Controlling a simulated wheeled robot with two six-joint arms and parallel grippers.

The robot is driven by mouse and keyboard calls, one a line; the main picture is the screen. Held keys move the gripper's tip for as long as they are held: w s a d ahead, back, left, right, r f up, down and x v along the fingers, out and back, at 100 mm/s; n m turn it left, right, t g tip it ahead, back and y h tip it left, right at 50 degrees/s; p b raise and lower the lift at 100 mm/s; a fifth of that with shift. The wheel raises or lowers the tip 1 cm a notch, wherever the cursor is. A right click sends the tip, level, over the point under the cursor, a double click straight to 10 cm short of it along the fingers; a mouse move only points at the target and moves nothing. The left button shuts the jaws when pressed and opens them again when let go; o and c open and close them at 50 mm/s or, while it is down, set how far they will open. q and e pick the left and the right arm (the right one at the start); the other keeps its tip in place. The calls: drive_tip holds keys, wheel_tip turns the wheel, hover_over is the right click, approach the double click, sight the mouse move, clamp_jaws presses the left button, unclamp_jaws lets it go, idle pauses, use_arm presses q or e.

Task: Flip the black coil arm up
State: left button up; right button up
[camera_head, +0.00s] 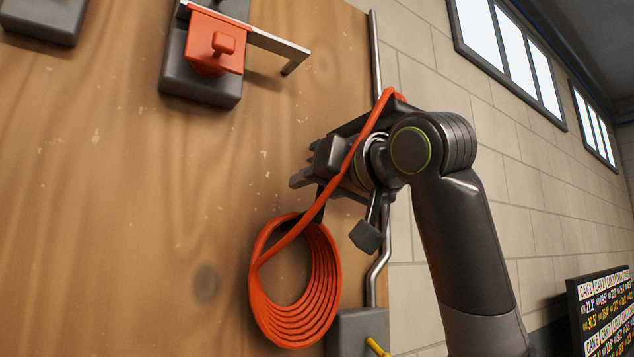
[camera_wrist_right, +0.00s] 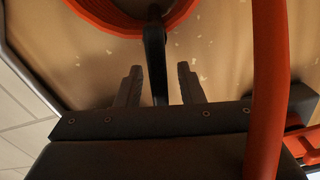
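The black coil arm (camera_head: 319,207) shows only in part in the head view, just below my right gripper and at the top of the orange coil (camera_head: 328,290). In the right wrist view the black coil arm (camera_wrist_right: 155,50) runs down from the orange coil (camera_wrist_right: 185,15) between the two fingers. My right gripper (camera_head: 300,178) is close to the wooden board. Its fingers (camera_wrist_right: 160,70) stand apart on either side of the black arm, with a gap on each side. My left gripper is not in view.
An orange strand (camera_head: 350,160) crosses in front of my right wrist. A grey box with an orange block and metal bar (camera_head: 215,45) is on the wooden board (camera_head: 120,200) at upper left. A metal pipe (camera_head: 377,270) runs down to a grey box (camera_head: 358,330) with a yellow lever.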

clamp_jaws()
drive_tip(key=shift+s+a+n, duration=0.2)
drive_tip(key=shift+a+n, duration=0.05)
drive_tip(key=shift+n, duration=0.5)
drive_tip(key=shift+s+a+n, duration=0.15)
drive_tip(key=shift+a+n, duration=0.1)
drive_tip(key=shift+n, duration=0.5)
unclamp_jaws()
drive_tip(key=shift+r, duration=0.1)
drive_tip(key=shift+s+d, duration=0.3)
drive_tip(key=shift+s, duration=0.1)
drive_tip(key=b+v, duration=0.4)
drive_tip(key=v, duration=1.2)
drive_tip(key=shift+s+b, duration=0.2)
drive_tip(key=shift+b, duration=0.2)
